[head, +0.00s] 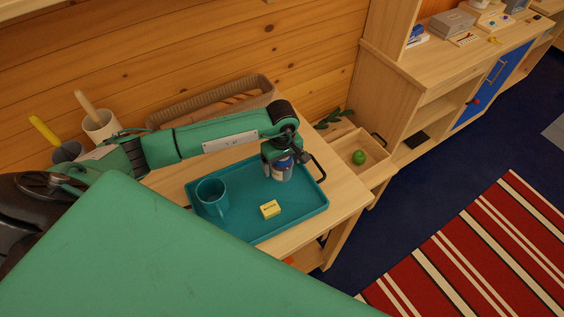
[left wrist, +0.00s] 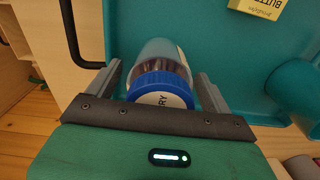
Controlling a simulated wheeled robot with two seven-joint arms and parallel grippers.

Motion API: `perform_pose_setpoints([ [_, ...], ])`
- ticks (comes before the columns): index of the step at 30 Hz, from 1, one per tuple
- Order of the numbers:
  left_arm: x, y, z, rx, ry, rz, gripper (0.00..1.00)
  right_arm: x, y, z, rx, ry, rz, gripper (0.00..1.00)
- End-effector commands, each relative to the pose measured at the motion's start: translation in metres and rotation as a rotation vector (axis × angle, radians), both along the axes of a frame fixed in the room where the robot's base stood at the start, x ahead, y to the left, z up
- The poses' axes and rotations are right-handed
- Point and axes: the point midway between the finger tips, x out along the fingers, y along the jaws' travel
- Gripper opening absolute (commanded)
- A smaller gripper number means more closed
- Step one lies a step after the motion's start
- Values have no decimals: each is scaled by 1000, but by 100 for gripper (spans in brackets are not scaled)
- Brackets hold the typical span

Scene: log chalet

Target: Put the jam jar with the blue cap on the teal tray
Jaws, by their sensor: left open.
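The jam jar with the blue cap (head: 283,174) appears to stand upright on the teal tray (head: 262,232), near its back right corner. In the left wrist view the jar's blue cap (left wrist: 160,82) is close, with part of a label lettered "RY" showing. My left gripper (head: 281,160) points down over the jar. Its fingers (left wrist: 158,90) are open, one on each side of the jar, with a small gap visible at least on the right. The teal tray (left wrist: 220,60) shows behind the jar. My right gripper is not in view.
On the tray are a teal mug (head: 211,196) and a yellow butter box (head: 270,209). A wicker basket (head: 215,100) and utensil pots (head: 100,127) stand by the wall. An open drawer (head: 372,172) holding a green fruit (head: 358,157) is at right.

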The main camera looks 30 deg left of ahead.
Motion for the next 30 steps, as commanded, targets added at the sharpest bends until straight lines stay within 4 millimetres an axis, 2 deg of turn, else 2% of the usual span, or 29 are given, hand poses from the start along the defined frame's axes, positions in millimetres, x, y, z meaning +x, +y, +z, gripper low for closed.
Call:
perform_pose_setpoints([
  [1,0,0,4,-1,1,0,84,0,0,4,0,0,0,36],
  [5,2,1,18,0,-6,-1,84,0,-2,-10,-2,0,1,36],
  [12,1,0,70,0,-6,-2,84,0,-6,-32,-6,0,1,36],
  [18,1,0,103,1,-3,-1,84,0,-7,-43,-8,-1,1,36],
  [24,0,0,119,1,-1,0,84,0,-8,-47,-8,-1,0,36],
  [30,0,0,122,0,0,0,84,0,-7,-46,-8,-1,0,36],
])
